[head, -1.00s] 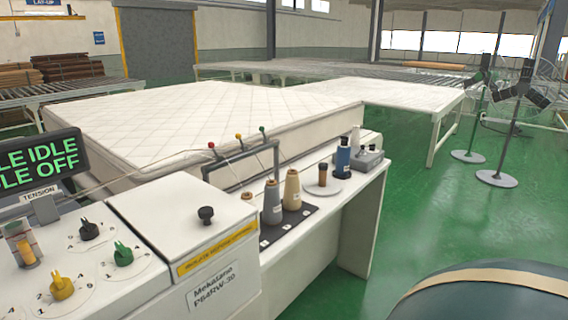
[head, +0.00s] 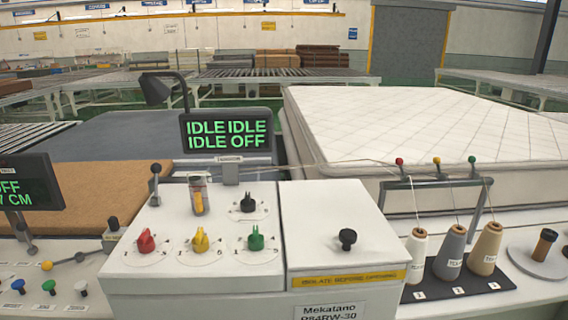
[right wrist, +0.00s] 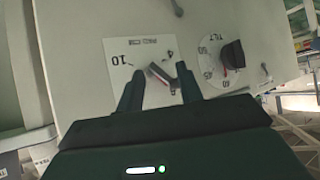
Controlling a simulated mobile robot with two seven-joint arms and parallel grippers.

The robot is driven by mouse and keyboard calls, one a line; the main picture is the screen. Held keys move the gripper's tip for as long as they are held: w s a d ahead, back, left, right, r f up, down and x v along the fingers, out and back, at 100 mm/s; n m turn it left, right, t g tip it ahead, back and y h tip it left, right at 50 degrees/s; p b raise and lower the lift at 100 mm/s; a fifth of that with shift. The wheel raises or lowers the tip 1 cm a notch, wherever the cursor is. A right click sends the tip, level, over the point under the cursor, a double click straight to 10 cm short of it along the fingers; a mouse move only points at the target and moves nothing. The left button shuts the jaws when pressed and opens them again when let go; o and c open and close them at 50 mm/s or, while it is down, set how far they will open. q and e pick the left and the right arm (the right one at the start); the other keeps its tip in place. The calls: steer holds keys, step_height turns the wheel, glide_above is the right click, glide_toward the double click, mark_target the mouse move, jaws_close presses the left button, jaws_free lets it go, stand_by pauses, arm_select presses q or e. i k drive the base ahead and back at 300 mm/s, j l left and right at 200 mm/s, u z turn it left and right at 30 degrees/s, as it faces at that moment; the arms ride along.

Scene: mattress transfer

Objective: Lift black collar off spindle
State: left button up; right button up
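A short brown cylinder with a black band at its top (head: 545,236) stands on a round white disc (head: 523,262) at the right edge in the head view. The band may be the black collar, but I cannot tell for sure. My right gripper (right wrist: 160,70) shows in the right wrist view with its fingers apart and nothing clearly held. It faces a pale panel (right wrist: 85,45) with a small pointer dial (right wrist: 160,75) seen between the fingertips and a black tilt knob (right wrist: 232,55) to the right. Neither gripper shows in the head view.
White, grey and tan thread cones (head: 451,253) stand on a black mat left of the disc. The control console (head: 180,265) carries coloured knobs; a black knob (head: 347,238) tops the cover beside it. A quilted mattress (head: 420,125) lies behind, and a display (head: 228,132) stands over the console.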

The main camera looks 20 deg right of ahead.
mark_target(546, 235)
steer(key=l+u, duration=0.15)
steer(key=l, duration=0.2)
steer(key=k+l+u, duration=0.1)
steer(key=l, duration=0.2)
steer(key=k+l+u, duration=0.15)
steer(key=l, duration=0.2)
steer(key=k+l, duration=0.15)
steer(key=l, duration=0.25)
steer(key=k+l+u, duration=0.1)
steer(key=l, duration=0.35)
steer(key=k+l, duration=0.15)
steer(key=l, duration=0.25)
steer(key=k+l, duration=0.15)
steer(key=l, duration=0.25)
steer(key=k+l+u, duration=0.1)
steer(key=l, duration=0.3)
